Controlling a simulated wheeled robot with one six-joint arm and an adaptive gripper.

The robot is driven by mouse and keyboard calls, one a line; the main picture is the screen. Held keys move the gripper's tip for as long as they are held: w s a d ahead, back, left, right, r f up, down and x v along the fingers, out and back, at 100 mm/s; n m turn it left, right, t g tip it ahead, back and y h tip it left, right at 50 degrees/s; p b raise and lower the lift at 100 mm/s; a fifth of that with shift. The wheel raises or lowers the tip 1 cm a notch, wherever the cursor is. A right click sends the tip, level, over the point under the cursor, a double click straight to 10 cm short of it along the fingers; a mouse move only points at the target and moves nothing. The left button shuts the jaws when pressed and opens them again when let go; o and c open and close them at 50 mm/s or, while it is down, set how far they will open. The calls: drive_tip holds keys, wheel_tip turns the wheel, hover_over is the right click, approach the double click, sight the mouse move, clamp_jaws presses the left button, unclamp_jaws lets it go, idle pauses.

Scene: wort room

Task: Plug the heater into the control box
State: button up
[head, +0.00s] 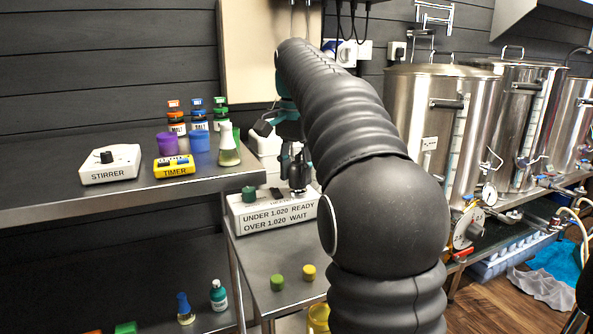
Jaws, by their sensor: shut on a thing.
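My gripper (286,150), with teal and dark parts, is partly hidden behind my own arm, above the back of the small metal bench. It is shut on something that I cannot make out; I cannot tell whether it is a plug. A dark upright shape (298,172) shows just below it. No heater or control box can be told for sure. A beige panel (262,45) hangs on the wall behind my arm, with black cables (352,25) to its right. White wall sockets (346,52) sit below the cables, and a black plug (397,50) is in one farther right.
A labelled white box (270,214) stands on the small bench (258,255), with green (277,282) and yellow (309,272) caps in front. The left shelf (60,200) holds a stirrer (110,164), a timer (174,167) and bottles. Steel kettles (437,105) stand at right.

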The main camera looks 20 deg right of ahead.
drive_tip(key=shift+f, duration=0.4)
drive_tip(key=o, duration=0.9)
